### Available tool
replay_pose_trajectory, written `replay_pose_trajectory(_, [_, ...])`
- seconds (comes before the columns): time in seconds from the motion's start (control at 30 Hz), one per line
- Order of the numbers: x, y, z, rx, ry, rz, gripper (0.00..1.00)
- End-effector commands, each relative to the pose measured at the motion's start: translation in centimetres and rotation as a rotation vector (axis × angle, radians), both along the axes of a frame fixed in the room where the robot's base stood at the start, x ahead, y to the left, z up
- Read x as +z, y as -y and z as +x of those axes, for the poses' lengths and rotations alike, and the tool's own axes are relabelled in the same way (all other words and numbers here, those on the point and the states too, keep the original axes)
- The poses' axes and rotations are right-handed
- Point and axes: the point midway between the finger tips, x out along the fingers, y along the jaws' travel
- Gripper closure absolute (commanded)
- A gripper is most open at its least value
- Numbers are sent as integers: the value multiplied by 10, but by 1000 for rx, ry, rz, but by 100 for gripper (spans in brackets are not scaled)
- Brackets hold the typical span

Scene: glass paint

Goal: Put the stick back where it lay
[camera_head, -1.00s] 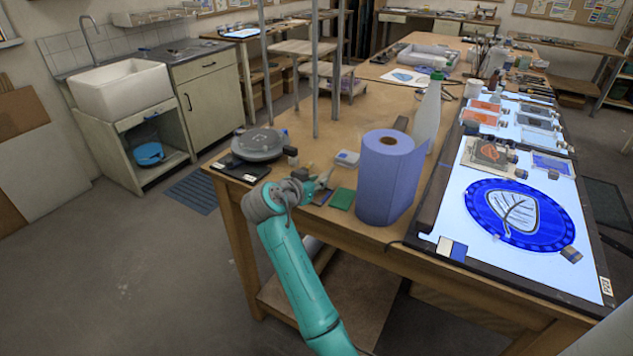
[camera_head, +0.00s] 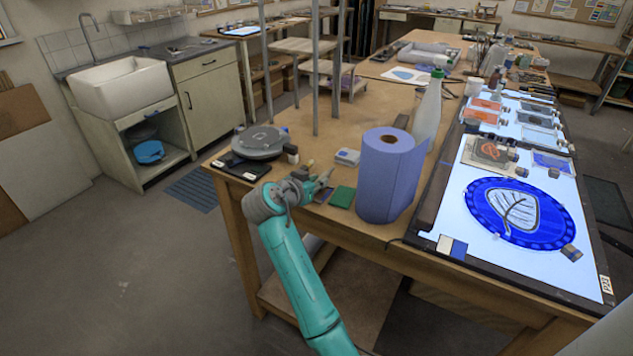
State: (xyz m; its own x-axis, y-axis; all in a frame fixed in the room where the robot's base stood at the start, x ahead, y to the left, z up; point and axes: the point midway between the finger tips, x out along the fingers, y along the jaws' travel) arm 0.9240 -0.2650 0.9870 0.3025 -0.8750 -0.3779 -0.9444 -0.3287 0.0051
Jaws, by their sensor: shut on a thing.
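My gripper (camera_head: 319,181) is at the end of my teal arm, low over the near edge of the wooden table (camera_head: 350,240). It is beside a small green pad (camera_head: 342,197), to the pad's left. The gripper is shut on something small. The stick cannot be made out for certain; a thin pale tip (camera_head: 311,162) shows just beyond the gripper, and I cannot tell whether it is the stick.
A blue paper roll (camera_head: 388,185) stands right of my gripper, with a clear bottle (camera_head: 428,110) behind it. A round grey turntable (camera_head: 259,141) lies to the left. A lit panel (camera_head: 475,257) with a blue glass disc (camera_head: 520,215) is at right.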

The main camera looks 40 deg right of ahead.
Motion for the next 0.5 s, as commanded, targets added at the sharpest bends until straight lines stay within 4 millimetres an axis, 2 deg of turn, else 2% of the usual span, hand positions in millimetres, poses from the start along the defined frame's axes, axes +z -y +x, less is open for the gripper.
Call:
replay_pose_trajectory(0.3, [-3,0,0,0,0,0,100])
replay_pose_trajectory(0.33, [-3,0,0,0,0,0,76])
replay_pose_trajectory(0.4, [-3,0,0,0,0,0,58])
replay_pose_trajectory(0.43, [-3,0,0,0,0,0,50])
replay_pose_trajectory(0.5, [-3,0,0,0,0,0,49])
